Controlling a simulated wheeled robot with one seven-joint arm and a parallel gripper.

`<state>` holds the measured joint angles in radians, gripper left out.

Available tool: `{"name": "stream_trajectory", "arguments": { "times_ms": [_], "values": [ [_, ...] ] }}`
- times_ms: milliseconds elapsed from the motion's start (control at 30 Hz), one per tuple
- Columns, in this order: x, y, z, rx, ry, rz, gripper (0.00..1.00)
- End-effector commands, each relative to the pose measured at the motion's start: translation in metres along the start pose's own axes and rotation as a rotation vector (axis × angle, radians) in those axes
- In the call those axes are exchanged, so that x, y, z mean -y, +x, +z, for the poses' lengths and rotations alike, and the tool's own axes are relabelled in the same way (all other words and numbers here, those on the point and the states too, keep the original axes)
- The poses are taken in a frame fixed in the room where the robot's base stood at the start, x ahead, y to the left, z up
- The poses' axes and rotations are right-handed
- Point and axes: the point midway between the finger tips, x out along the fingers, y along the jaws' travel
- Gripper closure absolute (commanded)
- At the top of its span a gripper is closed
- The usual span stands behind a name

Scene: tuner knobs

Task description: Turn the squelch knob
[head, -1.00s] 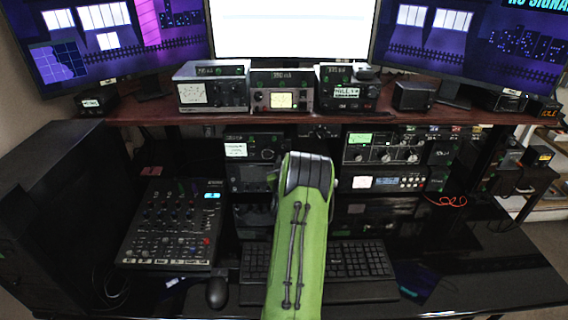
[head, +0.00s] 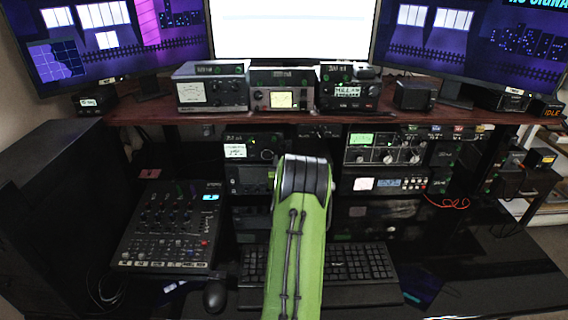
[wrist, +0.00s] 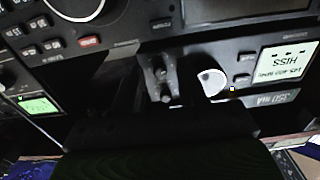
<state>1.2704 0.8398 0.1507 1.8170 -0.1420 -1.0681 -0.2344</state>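The radio unit (head: 251,177) stands under the shelf, left of my green forearm, with a lit white display (head: 236,151) and a knob to its right. No squelch label is readable. My gripper (wrist: 161,80) shows in the wrist view as narrow dark fingers close together, seemingly shut, beside the knob and apart from it in the picture. In the head view my forearm hides it.
A neighbouring radio (head: 385,150) with a green display is to the right. The wooden shelf (head: 300,118) runs above and carries several radios. A keyboard (head: 358,264), a mouse (head: 215,296) and a mixer (head: 168,228) lie on the desk below.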

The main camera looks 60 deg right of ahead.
Motion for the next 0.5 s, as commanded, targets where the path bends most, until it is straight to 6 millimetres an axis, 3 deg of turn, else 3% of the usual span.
{"name": "stream_trajectory", "arguments": {
  "times_ms": [233,500],
  "values": [
    [0.0,-0.011,0.0,0.001,-0.001,-0.002,0.59],
    [0.0,-0.079,0.006,-0.002,-0.002,0.0,0.59]
  ]
}}
